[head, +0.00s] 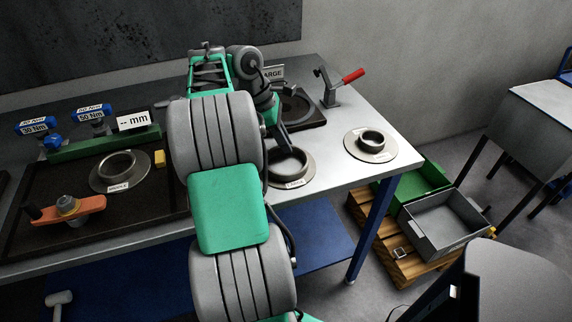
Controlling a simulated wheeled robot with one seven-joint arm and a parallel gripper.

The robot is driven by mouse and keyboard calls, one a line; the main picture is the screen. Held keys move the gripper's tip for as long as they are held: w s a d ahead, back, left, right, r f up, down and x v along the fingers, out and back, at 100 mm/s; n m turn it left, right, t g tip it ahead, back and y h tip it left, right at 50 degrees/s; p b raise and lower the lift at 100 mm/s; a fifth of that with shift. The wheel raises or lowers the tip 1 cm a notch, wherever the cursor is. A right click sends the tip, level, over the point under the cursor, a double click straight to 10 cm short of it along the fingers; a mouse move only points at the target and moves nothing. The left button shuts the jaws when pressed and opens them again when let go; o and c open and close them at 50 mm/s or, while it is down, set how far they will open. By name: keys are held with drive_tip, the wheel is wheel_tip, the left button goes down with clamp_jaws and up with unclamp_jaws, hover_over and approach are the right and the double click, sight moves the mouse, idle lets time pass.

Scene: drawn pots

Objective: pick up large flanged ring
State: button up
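Three grey flanged rings show in the head view. The first ring (137,179) lies on the dark mat at the left with a small label on its flange. The middle ring (298,179) lies on the bench top, its left part hidden by my arm. The right ring (394,151), with a wide flange and narrower collar, lies near the bench's right end. The labels are too small to read surely, so I cannot tell which ring is the large one. My gripper (282,146) points down at the middle ring's far side. Whether it touches the ring or is open is unclear.
A dark fixture (305,112) with a sign partly reading "ARGE" and a red-handled clamp (334,87) stand behind the rings. Torque tools (92,112), a "-- mm" display (134,120) and an orange tool (66,211) are at the left. Bins (444,222) stand on a pallet beside the bench.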

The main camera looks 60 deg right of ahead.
clamp_jaws()
idle(0.9)
drive_tip(key=shift+r, duration=0.1)
drive_tip(key=shift+r+p, duration=0.45)
drive_tip(key=shift+r, duration=0.1)
wheel_tip(320, 180, up, 2)
drive_tip(key=shift+r+p, duration=0.2)
drive_tip(key=shift+p, duration=0.8)
drive_tip(key=s+a+r+p, duration=0.1)
drive_tip(key=a+r+p, duration=0.1)
drive_tip(key=a+r, duration=0.2)
drive_tip(key=s+a+r+p, duration=0.1)
drive_tip(key=a+r+p, duration=0.2)
drive_tip(key=a, duration=0.6)
wheel_tip(320, 180, up, 2)
drive_tip(key=shift+s+a+r, duration=0.2)
drive_tip(key=shift+s+a, duration=0.1)
drive_tip(key=shift+a, duration=0.05)
